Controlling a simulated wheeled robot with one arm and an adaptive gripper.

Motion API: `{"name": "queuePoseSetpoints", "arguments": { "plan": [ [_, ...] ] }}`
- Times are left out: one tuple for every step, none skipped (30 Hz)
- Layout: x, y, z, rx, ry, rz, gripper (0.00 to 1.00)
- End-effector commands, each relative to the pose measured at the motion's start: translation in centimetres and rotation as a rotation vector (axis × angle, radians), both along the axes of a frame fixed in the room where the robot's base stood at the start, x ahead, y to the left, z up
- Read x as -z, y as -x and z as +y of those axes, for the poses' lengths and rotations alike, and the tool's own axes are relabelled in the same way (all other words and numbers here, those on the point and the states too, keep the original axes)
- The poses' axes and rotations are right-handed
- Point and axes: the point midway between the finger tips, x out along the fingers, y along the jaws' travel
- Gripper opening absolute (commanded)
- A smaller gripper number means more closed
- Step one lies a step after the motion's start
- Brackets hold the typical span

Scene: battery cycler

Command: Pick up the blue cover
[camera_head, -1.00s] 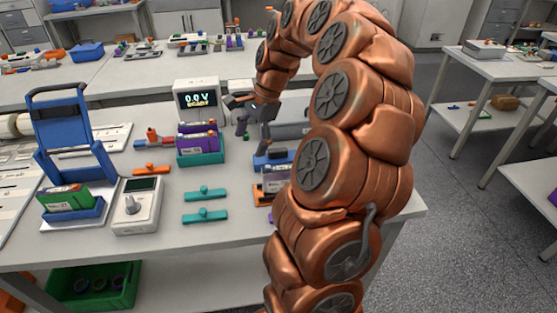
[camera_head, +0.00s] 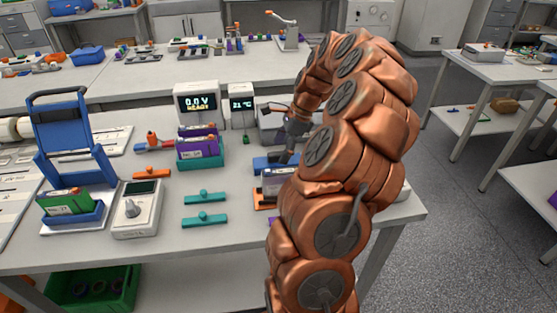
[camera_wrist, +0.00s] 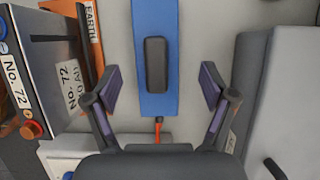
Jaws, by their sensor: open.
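The blue cover (camera_wrist: 172,20) is a flat blue bar with a dark grey handle (camera_wrist: 155,64) along its middle. In the wrist view it lies upright in the picture between the fingers of my gripper (camera_wrist: 161,88). The fingers are spread open, with a gap on each side of the handle, and touch nothing that I can see. In the head view the cover (camera_head: 263,163) shows as a blue strip behind the grey battery case, partly hidden by my gripper (camera_head: 286,158) and arm.
A grey battery case marked No. 72 (camera_wrist: 38,60) stands close left of my gripper, with an orange EARTH label piece (camera_wrist: 91,27) behind it. A grey box (camera_wrist: 275,90) is close on the right. Teal bars (camera_head: 205,196) lie left on the bench.

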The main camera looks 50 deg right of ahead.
Motion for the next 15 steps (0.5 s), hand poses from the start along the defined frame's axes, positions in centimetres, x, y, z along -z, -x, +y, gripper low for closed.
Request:
{"name": "queuePoseSetpoints", "arguments": {
  "plan": [
    [0.1, 0.0, 0.3, -0.001, -0.002, 0.001, 0.83],
    [0.3, -0.1, 0.4, 0.0, -0.001, -0.001, 0.83],
    [0.6, -0.2, 0.6, 0.0, 0.0, -0.001, 0.83],
    [0.8, -0.2, 0.8, 0.0, 0.0, -0.001, 0.83],
    [1.1, -0.2, 1.1, 0.0, -0.001, 0.0, 0.83],
    [1.5, -0.3, 1.4, -0.002, -0.003, 0.002, 0.83],
    [1.8, -0.3, 1.6, -0.003, -0.003, 0.002, 0.83],
    [2.4, -0.5, 1.7, -0.002, -0.001, 0.002, 0.83],
    [2.9, -0.6, 1.8, -0.002, -0.002, 0.001, 0.83],
    [3.2, -0.7, 1.9, -0.002, -0.002, 0.001, 0.83],
    [3.4, -0.7, 2.0, -0.002, -0.002, 0.001, 0.83],
    [3.6, -0.8, 2.0, -0.001, 0.0, 0.0, 0.83],
    [3.8, -0.8, 2.0, -0.001, 0.0, 0.0, 0.83],
    [3.8, -0.8, 2.0, -0.001, 0.001, -0.001, 0.83],
    [3.8, -0.8, 2.0, 0.0, 0.001, -0.002, 0.83]
  ]
}}
